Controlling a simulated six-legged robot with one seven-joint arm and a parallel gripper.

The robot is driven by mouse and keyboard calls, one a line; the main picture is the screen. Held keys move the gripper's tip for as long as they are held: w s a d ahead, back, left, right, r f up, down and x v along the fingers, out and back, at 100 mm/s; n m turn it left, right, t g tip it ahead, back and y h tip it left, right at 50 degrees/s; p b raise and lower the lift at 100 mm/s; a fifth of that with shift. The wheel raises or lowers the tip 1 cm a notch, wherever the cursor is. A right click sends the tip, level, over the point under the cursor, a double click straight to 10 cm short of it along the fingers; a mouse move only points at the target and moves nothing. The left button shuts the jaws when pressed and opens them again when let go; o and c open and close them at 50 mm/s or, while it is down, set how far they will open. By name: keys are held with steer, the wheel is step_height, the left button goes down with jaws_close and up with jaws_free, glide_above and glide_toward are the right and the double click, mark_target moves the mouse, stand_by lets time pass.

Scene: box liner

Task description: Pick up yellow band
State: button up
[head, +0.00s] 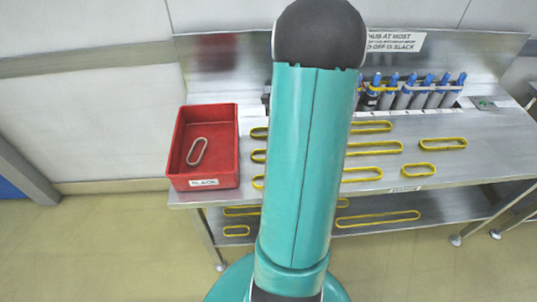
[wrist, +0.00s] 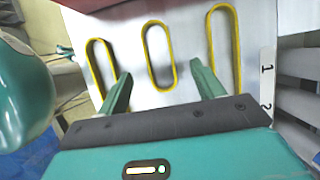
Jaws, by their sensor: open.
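Several yellow bands lie flat on the metal bench; in the head view one lies at the right (head: 443,140) and a smaller one (head: 418,165) lies in front of it. In the wrist view, three oval yellow bands show: one at the left (wrist: 92,70), a shorter one in the middle (wrist: 174,72), and one at the right (wrist: 238,60). My gripper (wrist: 160,88) is open and empty, its two fingers apart. The middle band lies beyond and between the fingertips. In the head view my arm hides my gripper and part of the bench.
A red bin (head: 180,150) labelled SLACK holds a pale band (head: 197,151) at the bench's left end. Blue-topped cylinders (head: 410,92) stand in a rack along the back. More yellow bands lie on the lower shelf (head: 345,228).

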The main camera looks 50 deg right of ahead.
steer(key=shift+x, duration=3.05)
steer(key=shift+s+a, duration=0.1)
steer(key=shift+s, duration=0.05)
steer(key=c, duration=1.1)
steer(key=shift+o, duration=0.2)
steer(key=shift+r, duration=0.1)
